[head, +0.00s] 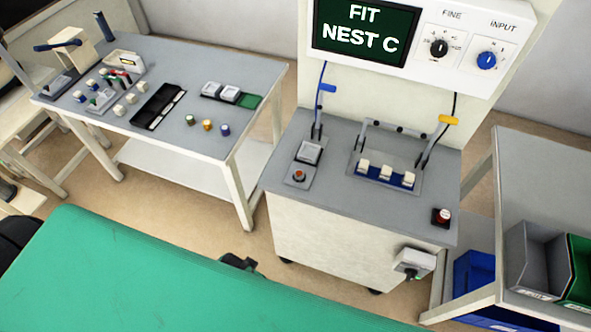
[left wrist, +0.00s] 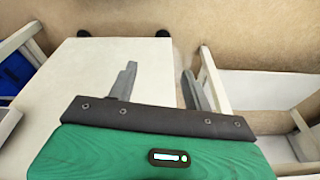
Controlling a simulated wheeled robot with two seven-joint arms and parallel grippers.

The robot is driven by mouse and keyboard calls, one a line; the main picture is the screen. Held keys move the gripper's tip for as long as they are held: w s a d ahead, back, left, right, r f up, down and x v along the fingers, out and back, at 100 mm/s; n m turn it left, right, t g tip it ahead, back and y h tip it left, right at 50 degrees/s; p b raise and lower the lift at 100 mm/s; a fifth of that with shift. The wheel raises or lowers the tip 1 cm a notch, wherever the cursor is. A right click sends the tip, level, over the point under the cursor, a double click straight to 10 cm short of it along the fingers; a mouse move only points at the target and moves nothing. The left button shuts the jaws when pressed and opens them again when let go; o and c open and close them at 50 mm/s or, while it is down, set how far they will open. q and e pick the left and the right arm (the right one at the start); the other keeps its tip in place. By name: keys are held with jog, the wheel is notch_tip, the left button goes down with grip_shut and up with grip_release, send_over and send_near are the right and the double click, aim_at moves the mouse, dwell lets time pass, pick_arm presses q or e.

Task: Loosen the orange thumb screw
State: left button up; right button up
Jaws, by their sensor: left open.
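A small orange-brown round knob (head: 299,175), which looks like the orange thumb screw, sits on a grey plate at the left of the machine's top. A light block in a holder stands just behind it. My left gripper (left wrist: 158,70) is open and empty in the left wrist view, with the machine's pale side panel and the floor beyond its fingers. In the head view only a dark bit of it (head: 240,262) shows past my green arm, low in front of the machine and well apart from the knob. My right gripper is not in view.
The machine (head: 340,235) has a blue-handled lever (head: 327,89), a yellow-handled lever (head: 447,121), a block row (head: 385,173) and a red button (head: 442,215) on top. A screen (head: 365,32) reads "FIT NEST C". A parts table (head: 185,80) stands left, bins (head: 535,258) right.

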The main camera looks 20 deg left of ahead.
pick_arm(q)
jog(key=w+d+r+m+h+b, duration=0.1)
jog(key=w+d+r+m, duration=0.3)
jog(key=r, duration=0.4)
jog(key=w+d+r+m+h+b, duration=0.1)
jog(key=w+d+r+m, duration=0.3)
jog(key=r, duration=0.3)
jog(key=w+d+r+m+h+b, duration=0.1)
jog(key=w+d+r+m, duration=0.2)
jog(key=w+r, duration=0.35)
notch_tip(320, 180, up, 12)
jog(key=m+g+y, duration=0.3)
jog(key=m, duration=0.9)
send_over(299, 173)
notch_tip(299, 173, down, 14)
jog(key=shift+f+p, duration=0.1)
jog(key=shift+p, duration=0.9)
jog(key=shift+n, duration=0.3)
jog(key=c, duration=1)
